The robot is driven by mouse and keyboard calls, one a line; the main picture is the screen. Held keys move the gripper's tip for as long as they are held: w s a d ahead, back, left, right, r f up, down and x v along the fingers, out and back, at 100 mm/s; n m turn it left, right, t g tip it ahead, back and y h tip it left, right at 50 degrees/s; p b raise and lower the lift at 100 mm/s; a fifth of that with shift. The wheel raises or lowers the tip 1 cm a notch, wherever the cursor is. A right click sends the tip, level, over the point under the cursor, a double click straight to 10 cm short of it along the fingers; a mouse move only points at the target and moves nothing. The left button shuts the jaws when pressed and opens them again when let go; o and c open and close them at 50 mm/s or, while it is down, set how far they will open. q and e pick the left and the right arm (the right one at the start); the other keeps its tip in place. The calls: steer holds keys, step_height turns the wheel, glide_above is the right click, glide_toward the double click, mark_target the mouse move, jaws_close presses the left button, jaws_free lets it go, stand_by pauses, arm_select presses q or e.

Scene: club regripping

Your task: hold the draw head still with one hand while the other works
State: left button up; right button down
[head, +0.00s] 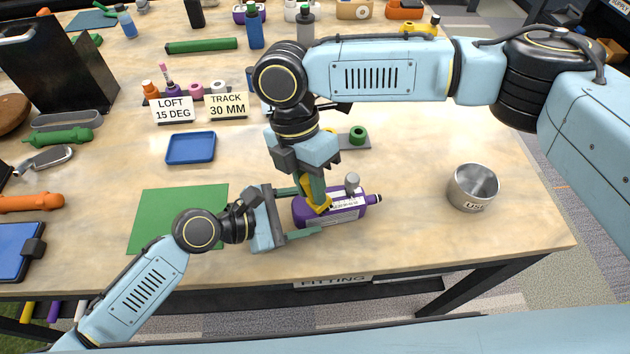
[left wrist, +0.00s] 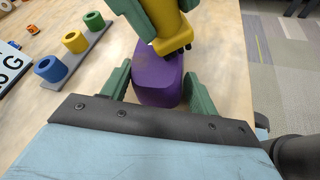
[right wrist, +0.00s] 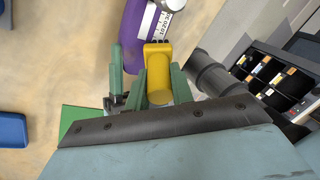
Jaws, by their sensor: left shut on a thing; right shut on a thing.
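The purple body (head: 345,211), which I take as the draw head, lies on the table with a white printed label, a grey knob (head: 352,181) and a dark tip at its right end. My left gripper (head: 306,212) has one green finger on each side of its left end; the left wrist view shows the purple end (left wrist: 158,82) between them. My right gripper (right wrist: 158,85) comes down from above, shut on a yellow piece (right wrist: 158,62). The yellow piece also shows in the head view (head: 316,196), at the purple body's top; whether they touch is unclear.
A grey strip with blue, yellow and green rings (left wrist: 75,41) lies behind. A metal cup (head: 474,187) marked USE stands at right. A green mat (head: 165,205) and blue tray (head: 190,147) lie left. Signs read LOFT 15 DEG and TRACK 30 MM. Table is clear between purple body and cup.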

arm_select(q)
steer(key=shift+s+a+f, duration=0.1)
steer(key=shift+f, duration=0.2)
arm_select(e)
steer(key=a+r, duration=0.3)
steer(key=r, duration=0.5)
steer(key=shift+s+a, duration=0.25)
steer(key=shift+a, duration=0.05)
steer(key=shift+r, duration=0.1)
arm_select(q)
steer(key=o, duration=1.3)
steer(key=shift+c, duration=0.2)
steer(key=shift+s, duration=0.1)
